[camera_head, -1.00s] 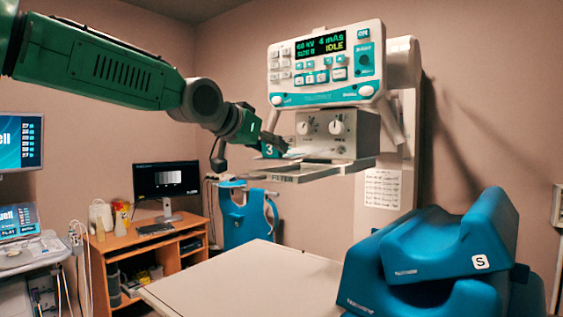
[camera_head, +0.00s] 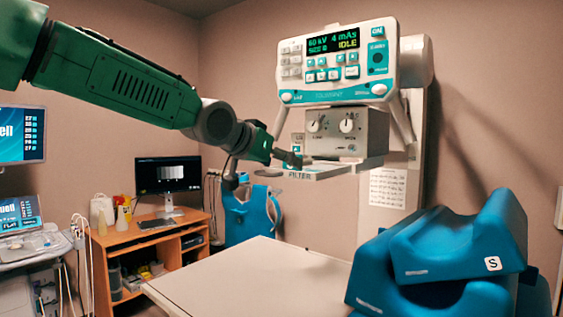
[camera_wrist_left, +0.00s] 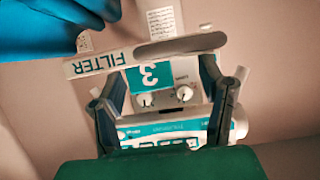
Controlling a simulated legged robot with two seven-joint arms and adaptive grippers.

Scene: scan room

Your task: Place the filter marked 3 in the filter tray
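The filter marked 3 (camera_wrist_left: 148,78) shows its teal tab upside down in the left wrist view, between my two fingers and close against the strip lettered FILTER. The filter tray (camera_head: 322,171) is the pale ledge below the control box; its lettered front strip also shows in the wrist view (camera_wrist_left: 92,66). My left gripper (camera_head: 295,158) is at the tray's left end. In the wrist view its fingers (camera_wrist_left: 163,68) are spread wide, with gaps on both sides of the tab. I cannot tell whether the filter is fully seated. My right gripper is out of view.
The grey knob box (camera_head: 345,132) and the control panel (camera_head: 337,68) stand just above and behind the tray. A pale table (camera_head: 250,278) lies below, with blue pads (camera_head: 455,245) at right. A wooden desk (camera_head: 140,240) with a monitor is at left.

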